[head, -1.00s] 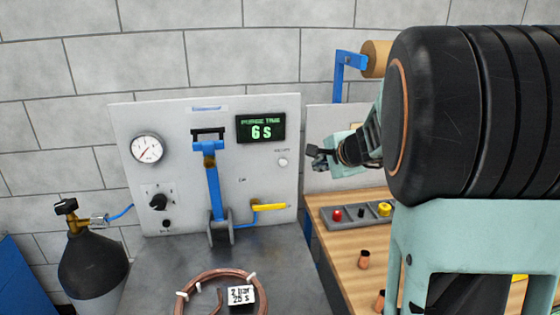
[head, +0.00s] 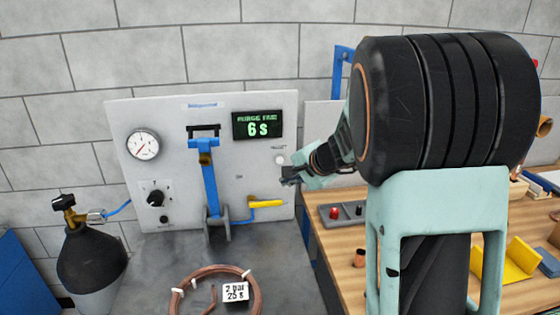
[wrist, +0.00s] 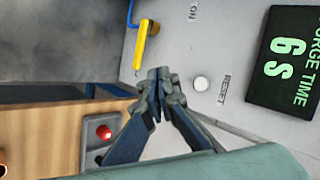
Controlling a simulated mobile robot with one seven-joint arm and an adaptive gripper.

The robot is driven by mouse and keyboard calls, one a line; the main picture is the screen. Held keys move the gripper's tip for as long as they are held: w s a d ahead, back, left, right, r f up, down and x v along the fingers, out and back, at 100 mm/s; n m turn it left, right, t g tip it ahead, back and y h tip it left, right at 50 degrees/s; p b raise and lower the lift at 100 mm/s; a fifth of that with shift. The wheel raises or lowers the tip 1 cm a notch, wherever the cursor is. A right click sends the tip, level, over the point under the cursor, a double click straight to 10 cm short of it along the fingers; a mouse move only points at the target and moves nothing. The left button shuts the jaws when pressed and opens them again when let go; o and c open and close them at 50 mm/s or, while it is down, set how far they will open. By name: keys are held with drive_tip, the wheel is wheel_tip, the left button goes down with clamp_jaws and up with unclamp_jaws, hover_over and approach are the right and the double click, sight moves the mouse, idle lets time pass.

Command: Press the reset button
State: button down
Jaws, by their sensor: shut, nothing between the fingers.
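The reset button (head: 280,160) is a small round white knob on the grey panel (head: 225,105), below and right of the green timer display (head: 257,125) reading 6 s. In the wrist view the button (wrist: 201,84) sits beside the printed word RESET. My gripper (head: 288,175) is shut and empty, just below the button in the head view. In the wrist view my gripper's fingertips (wrist: 157,78) are together, to the left of the button and apart from it in the picture. I cannot tell how far they are from the panel face.
A yellow-handled valve (head: 265,201) and a blue lever (head: 208,175) are on the panel left of my gripper. A grey box with a red button (head: 334,212) sits on the wooden bench (head: 335,252). A copper coil (head: 180,292) lies on the grey table.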

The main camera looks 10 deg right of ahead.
sight(280, 160)
drive_tip(key=w+p, duration=0.2)
drive_tip(key=w, duration=0.6)
drive_tip(key=shift+p, duration=0.35)
idle(1.0)
drive_tip(key=shift+w, duration=0.4)
drive_tip(key=shift+w, duration=0.55)
idle(0.7)
drive_tip(key=shift+s, duration=0.1)
drive_tip(key=shift+s+b, duration=0.75)
drive_tip(key=shift+s, duration=0.1)
